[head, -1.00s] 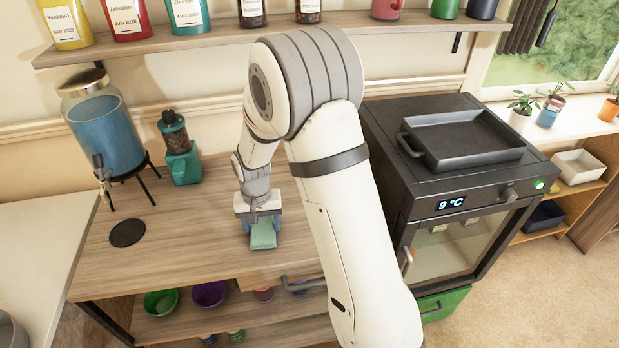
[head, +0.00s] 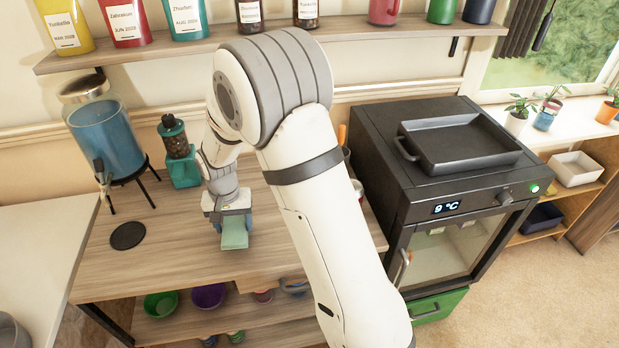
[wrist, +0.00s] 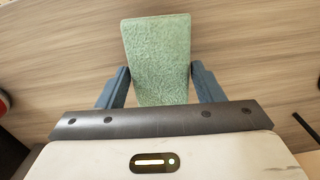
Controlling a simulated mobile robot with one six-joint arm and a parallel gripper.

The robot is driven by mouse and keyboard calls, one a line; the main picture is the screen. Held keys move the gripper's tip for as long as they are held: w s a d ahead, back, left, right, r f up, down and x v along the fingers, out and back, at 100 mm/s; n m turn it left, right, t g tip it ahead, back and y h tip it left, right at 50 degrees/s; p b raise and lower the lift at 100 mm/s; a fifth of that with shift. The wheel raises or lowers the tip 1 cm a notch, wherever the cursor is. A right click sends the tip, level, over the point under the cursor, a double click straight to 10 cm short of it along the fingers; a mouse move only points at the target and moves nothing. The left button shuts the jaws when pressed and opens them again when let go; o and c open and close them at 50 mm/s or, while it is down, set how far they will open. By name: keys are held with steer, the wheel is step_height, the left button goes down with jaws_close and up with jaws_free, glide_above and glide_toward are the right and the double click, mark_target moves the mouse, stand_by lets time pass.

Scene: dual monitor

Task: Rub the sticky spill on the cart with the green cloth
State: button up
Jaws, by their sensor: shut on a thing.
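The green cloth (wrist: 158,60) is a pale green, textured block-like pad between the two blue fingers of my gripper (wrist: 160,88) in the wrist view. My gripper is shut on it. In the head view the cloth (head: 234,233) sticks out below my gripper (head: 229,222), over the wooden top of the cart (head: 170,240). It is at or just above the surface; I cannot tell if it touches. I see no spill on the bare wood; part of the top is hidden behind my arm and under the cloth.
A dark round disc (head: 128,235) lies on the left of the top. A blue-filled dispenser (head: 106,135) and a teal grinder (head: 178,150) stand at the back left. A black cooler (head: 440,190) with a tray (head: 460,140) stands right.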

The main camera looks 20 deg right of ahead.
steer(key=shift+w+a+r+p, duration=0.15)
steer(key=shift+r+p, duration=0.3)
steer(key=shift+r, duration=0.5)
steer(key=shift+r+p, duration=0.9)
steer(key=shift+r, duration=0.6)
